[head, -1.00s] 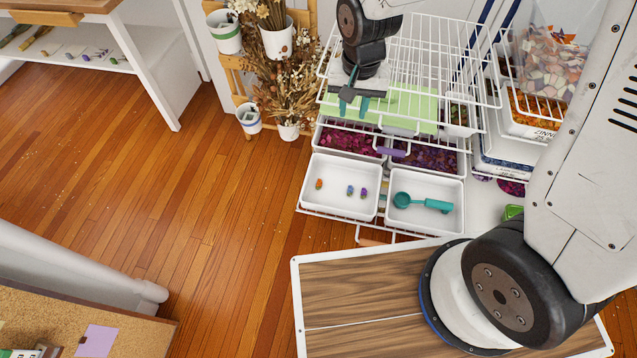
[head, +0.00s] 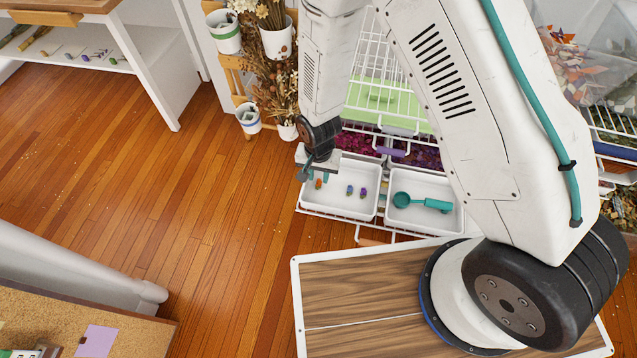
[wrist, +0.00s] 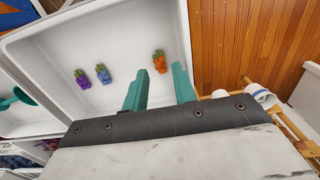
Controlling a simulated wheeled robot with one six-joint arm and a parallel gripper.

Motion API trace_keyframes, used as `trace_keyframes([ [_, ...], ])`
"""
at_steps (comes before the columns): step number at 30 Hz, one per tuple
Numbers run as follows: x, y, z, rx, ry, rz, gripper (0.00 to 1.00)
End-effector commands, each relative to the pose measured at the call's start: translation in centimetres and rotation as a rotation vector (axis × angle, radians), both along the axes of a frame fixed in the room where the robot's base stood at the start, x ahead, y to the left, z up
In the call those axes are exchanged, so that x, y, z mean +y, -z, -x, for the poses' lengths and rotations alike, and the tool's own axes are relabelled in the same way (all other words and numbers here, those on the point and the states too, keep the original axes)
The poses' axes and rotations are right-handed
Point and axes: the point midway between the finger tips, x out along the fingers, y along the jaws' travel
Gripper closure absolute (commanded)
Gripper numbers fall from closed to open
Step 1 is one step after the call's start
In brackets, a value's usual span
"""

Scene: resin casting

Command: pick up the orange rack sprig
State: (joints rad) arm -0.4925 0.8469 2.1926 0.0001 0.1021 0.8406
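The orange rack sprig (head: 318,183) lies at the left end of the left white tray (head: 339,208). In the wrist view the orange sprig (wrist: 160,62) lies on the tray floor (wrist: 120,40), just beyond and between my fingertips. My gripper (wrist: 160,80) is open, with two teal fingers apart and nothing between them. In the head view my gripper (head: 316,174) is over the tray's back left corner, above the sprig. A blue sprig (wrist: 103,74) and a purple sprig (wrist: 83,79) lie in the same tray.
A second white tray (head: 450,217) to the right holds a teal scoop (head: 422,203). White wire shelves (head: 375,60) and bins of dark red and purple pieces stand behind. Dried flowers (head: 275,85) stand at the back left. Wooden floor (head: 200,200) is clear left of the tray.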

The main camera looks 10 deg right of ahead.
Motion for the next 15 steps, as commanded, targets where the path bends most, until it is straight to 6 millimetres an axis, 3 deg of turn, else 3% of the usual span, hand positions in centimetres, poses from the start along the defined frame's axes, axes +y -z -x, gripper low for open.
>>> trace_keyframes([
  [6, -0.1, 2.6, 0.1, 0.001, 0.001, 0.000, 0.73],
  [14, -0.1, 2.8, 0.0, 0.000, 0.001, -0.001, 0.73],
  [15, -0.1, 2.8, 0.0, 0.000, 0.001, -0.001, 0.84],
])
